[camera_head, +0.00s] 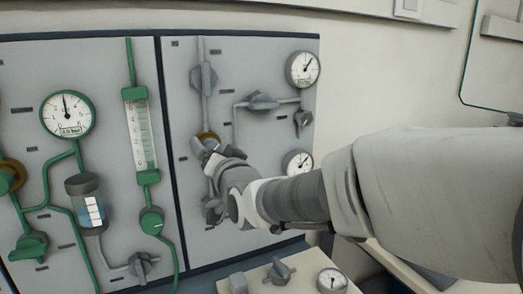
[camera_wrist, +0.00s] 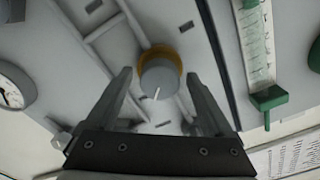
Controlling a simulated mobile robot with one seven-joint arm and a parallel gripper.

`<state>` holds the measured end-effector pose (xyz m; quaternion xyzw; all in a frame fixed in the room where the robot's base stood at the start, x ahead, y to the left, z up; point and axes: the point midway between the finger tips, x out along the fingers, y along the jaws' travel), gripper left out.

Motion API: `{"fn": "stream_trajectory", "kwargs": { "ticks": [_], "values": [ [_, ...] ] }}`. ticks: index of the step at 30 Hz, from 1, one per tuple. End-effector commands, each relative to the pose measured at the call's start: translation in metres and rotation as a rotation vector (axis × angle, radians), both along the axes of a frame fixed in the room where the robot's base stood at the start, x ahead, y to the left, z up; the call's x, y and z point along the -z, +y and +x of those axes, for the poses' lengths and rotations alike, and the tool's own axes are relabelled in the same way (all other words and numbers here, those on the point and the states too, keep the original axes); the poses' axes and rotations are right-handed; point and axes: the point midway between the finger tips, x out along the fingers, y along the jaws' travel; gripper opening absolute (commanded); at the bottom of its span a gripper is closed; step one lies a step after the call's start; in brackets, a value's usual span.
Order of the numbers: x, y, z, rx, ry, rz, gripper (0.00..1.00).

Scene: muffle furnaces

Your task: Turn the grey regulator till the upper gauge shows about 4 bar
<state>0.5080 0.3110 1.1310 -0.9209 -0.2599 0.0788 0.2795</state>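The grey regulator (camera_wrist: 160,76) is a round grey knob with a white mark and an orange-brown ring behind it, on the grey panel. In the wrist view my gripper (camera_wrist: 158,78) is open, one finger on each side of the knob, with gaps visible. In the head view my gripper (camera_head: 210,152) is at the regulator and covers most of it; its brownish ring (camera_head: 208,136) shows above. The upper gauge (camera_head: 302,70) is at the panel's top right, its needle pointing up and right. Its numbers are too small to read.
A lower gauge (camera_head: 297,163) is partly behind my arm. Grey valves (camera_head: 262,102) and pipes surround the regulator. A panel with green pipes, a flowmeter (camera_head: 142,135) and a green-rimmed gauge (camera_head: 68,114) is at left. A bench unit with a small gauge (camera_head: 332,281) stands below.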

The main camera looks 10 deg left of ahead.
Motion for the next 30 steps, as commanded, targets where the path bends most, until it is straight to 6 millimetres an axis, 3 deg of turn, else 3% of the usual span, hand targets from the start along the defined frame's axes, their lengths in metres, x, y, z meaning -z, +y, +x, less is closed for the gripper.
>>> {"fn": "stream_trajectory", "kwargs": {
  "ticks": [11, 30],
  "values": [
    [-0.001, -0.009, -0.014, 0.001, -0.002, -0.002, 0.86],
    [-0.002, -0.066, -0.11, -0.001, -0.003, 0.0, 0.86]
  ]
}}
